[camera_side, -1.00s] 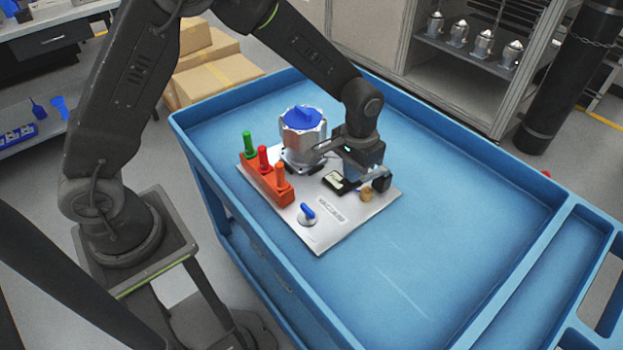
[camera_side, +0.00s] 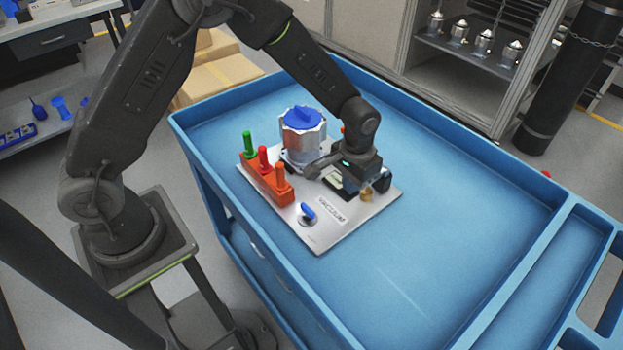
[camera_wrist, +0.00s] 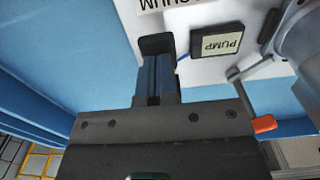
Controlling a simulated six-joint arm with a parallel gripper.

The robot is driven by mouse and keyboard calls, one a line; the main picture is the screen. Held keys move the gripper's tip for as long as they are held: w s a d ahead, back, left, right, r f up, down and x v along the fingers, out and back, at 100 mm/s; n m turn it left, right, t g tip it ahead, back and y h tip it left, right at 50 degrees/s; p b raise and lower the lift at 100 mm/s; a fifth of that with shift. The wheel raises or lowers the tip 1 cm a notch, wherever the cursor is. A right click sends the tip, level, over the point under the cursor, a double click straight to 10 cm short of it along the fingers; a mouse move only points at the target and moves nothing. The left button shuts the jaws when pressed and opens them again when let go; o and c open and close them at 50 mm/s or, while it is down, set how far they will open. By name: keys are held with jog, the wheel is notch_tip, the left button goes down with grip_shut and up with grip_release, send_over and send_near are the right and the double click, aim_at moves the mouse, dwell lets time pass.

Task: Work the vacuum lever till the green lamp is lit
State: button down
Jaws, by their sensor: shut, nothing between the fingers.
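A blue-handled lever (camera_side: 308,212) on a round base stands on the silver plate (camera_side: 318,239), near the printed VACUUM label (camera_side: 332,209). My gripper (camera_side: 378,184) is over the plate's right side, apart from this lever. In the wrist view its fingers (camera_wrist: 156,75) are shut and empty, left of the PUMP box (camera_wrist: 216,44). An orange-tipped rod (camera_wrist: 264,124) also shows there, right of my gripper body. A small tan knob (camera_side: 367,197) is partly covered by my gripper in the side view. I see no lit green lamp; which part is the lamp is unclear.
A metal housing with a blue cap (camera_side: 302,120) stands at the plate's back, close to my gripper. An orange block (camera_side: 262,182) with green, red and orange upright handles stands at the left. The blue cart top (camera_side: 440,220) is clear to the right.

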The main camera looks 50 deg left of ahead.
jog(key=shift+f, duration=0.7)
jog(key=shift+r, duration=3.4)
dwell(1.2)
jog(key=shift+f, duration=0.1)
dwell(0.4)
jog(key=shift+f, duration=3.3)
jog(key=shift+r, duration=3.4)
